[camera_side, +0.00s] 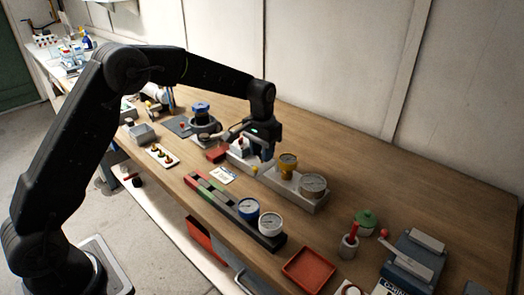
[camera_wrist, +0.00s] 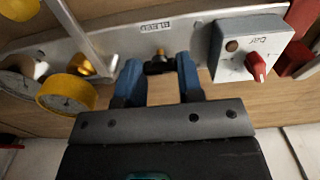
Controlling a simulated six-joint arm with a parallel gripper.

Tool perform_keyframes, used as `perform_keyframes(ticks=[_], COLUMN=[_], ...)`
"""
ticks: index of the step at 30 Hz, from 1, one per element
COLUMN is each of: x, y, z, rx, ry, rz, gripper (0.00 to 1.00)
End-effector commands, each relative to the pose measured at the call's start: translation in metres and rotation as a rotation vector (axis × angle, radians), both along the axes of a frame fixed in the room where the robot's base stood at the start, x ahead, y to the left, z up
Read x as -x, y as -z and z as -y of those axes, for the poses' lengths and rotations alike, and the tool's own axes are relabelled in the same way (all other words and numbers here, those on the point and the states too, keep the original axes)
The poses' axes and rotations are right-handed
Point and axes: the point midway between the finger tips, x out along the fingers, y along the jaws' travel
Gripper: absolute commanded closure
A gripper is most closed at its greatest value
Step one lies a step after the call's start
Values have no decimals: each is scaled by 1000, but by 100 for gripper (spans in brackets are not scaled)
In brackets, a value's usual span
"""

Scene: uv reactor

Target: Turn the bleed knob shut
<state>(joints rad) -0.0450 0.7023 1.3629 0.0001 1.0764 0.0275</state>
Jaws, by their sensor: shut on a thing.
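The bleed knob (camera_wrist: 159,68) is a small black handle on a brass stem in the wrist view, on a grey metal panel (camera_wrist: 120,42). A label reading BLEED (camera_wrist: 182,24) appears upside down just above it. My gripper (camera_wrist: 159,74) has its two blue fingers on either side of the knob and is shut on it. In the side view my gripper (camera_side: 264,152) reaches down at the panel behind the yellow gauge (camera_side: 287,160). The knob is hidden there behind the fingers.
A white box with a red knob (camera_wrist: 256,66) stands close to the right of the fingers in the wrist view. A yellow gauge (camera_wrist: 67,95) is close on the left. In the side view, a pale gauge (camera_side: 313,185) and a red tray (camera_side: 308,269) sit to the right.

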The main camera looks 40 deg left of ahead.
Motion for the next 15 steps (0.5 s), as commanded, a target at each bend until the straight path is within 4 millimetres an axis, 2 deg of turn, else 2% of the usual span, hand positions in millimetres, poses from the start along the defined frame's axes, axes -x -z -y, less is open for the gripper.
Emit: perform_keyframes(ticks=[15], x=[0], y=[0], z=[0], rx=[0], ry=[35], rz=[1], gripper=[90])
